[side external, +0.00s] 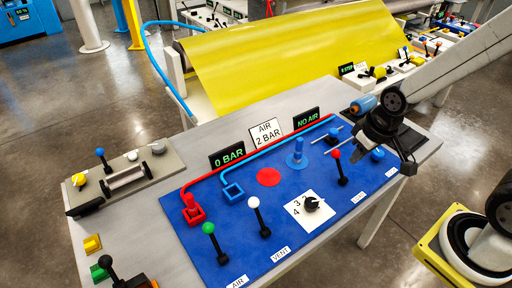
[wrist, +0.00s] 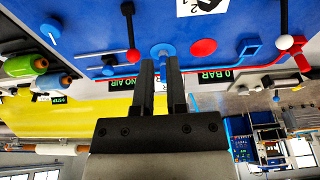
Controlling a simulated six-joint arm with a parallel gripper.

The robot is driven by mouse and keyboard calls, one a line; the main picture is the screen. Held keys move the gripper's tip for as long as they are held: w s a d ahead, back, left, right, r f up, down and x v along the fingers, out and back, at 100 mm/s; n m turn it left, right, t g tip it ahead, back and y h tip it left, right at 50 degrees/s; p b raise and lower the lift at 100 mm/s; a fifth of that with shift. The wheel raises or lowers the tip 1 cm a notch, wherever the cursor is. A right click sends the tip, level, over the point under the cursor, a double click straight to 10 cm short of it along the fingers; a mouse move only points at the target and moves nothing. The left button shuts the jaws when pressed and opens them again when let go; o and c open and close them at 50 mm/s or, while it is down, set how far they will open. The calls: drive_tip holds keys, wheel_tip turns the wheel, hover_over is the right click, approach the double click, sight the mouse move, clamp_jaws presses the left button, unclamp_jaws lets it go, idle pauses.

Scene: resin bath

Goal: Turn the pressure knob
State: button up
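The pressure knob (side external: 311,204) is a black dial on a white numbered plate (side external: 299,219), at the front of the blue panel in the side view. In the wrist view the knob (wrist: 207,4) shows at the top edge, partly cut off, with its plate (wrist: 187,9). My gripper (side external: 408,166) is above the right end of the panel, up and to the right of the knob and well apart from it. In the wrist view my gripper (wrist: 160,62) shows two black fingers with a narrow gap and nothing between them.
A red-topped lever (side external: 340,168) stands between my gripper and the knob. A white-topped lever (side external: 259,218) and a green-topped lever (side external: 213,242) stand left of the knob. A blue post (side external: 297,153) and displays reading 0 BAR (side external: 228,157) and NO AIR (side external: 306,119) are behind.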

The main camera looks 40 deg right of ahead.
drive_tip(key=o, duration=0.7)
drive_tip(key=shift+a, duration=0.1)
drive_tip(key=shift+o, duration=0.9)
drive_tip(key=shift+w+a+f+m, duration=0.15)
drive_tip(key=shift+m, duration=0.25)
drive_tip(key=m+g, duration=0.2)
drive_tip(key=m, duration=1)
hover_over(311, 202)
drive_tip(key=d, duration=0.2)
drive_tip(key=f, duration=0.5)
drive_tip(key=shift+s+a+f, duration=0.15)
drive_tip(key=shift+s+a, duration=0.05)
drive_tip(key=shift+a, duration=0.05)
drive_tip(key=shift+w+a+f+m+g, duration=0.15)
drive_tip(key=shift+a+f+m+g, duration=0.15)
drive_tip(key=shift+a+f+m, duration=0.6)
drive_tip(key=shift+d+r, duration=0.15)
drive_tip(key=shift+d, duration=0.05)
drive_tip(key=shift+f, duration=3.8)
